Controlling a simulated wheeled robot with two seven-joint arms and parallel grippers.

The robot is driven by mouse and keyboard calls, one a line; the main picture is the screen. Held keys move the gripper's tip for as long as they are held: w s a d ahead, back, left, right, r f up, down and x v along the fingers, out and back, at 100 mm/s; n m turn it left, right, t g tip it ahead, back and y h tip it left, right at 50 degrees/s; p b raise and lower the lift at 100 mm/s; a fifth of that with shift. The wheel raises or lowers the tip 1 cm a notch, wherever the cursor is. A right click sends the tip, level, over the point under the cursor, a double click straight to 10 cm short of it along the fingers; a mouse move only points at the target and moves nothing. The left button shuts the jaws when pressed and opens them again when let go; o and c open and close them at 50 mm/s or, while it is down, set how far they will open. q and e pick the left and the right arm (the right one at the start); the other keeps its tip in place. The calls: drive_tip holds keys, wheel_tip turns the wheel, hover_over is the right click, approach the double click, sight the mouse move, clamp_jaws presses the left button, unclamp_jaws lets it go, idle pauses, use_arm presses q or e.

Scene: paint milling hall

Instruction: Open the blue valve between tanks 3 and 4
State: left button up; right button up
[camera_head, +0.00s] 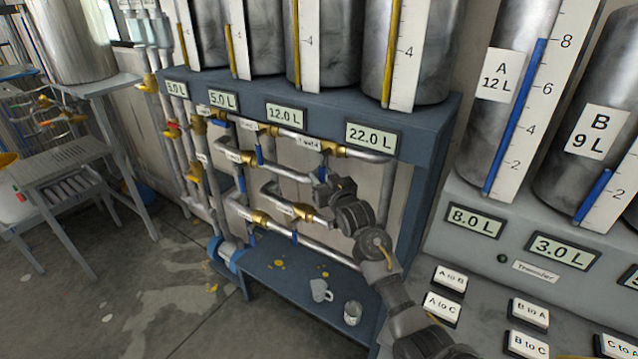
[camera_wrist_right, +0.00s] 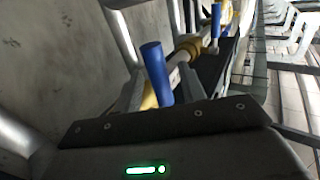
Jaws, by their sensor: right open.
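Several pipes with brass valves and blue handles run below the tank shelf. One upper brass valve (camera_head: 331,149) beside a white label, too blurred to read surely, has a blue handle (camera_head: 321,166) hanging down. My right gripper (camera_head: 321,187) is at this handle's lower end, partly hiding it. In the right wrist view a blue handle (camera_wrist_right: 156,72) stands upright between the two grey fingers of my open gripper (camera_wrist_right: 160,92); I cannot tell whether they touch it. A yellow brass body shows behind it. My left gripper is not in view.
Other blue-handled valves sit close by, one to the left (camera_head: 259,156) and one below (camera_head: 294,238). A white mug (camera_head: 320,290) and a glass (camera_head: 352,313) stand on the low blue bench (camera_head: 275,290). A button console (camera_head: 480,300) is at right.

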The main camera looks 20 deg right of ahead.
drive_tip(key=shift+w+a+b, duration=0.15)
drive_tip(key=shift+w+b, duration=0.45)
drive_tip(key=shift+w, duration=0.55)
drive_tip(key=shift+r, duration=0.15)
drive_tip(key=shift+c, duration=0.3)
clamp_jaws()
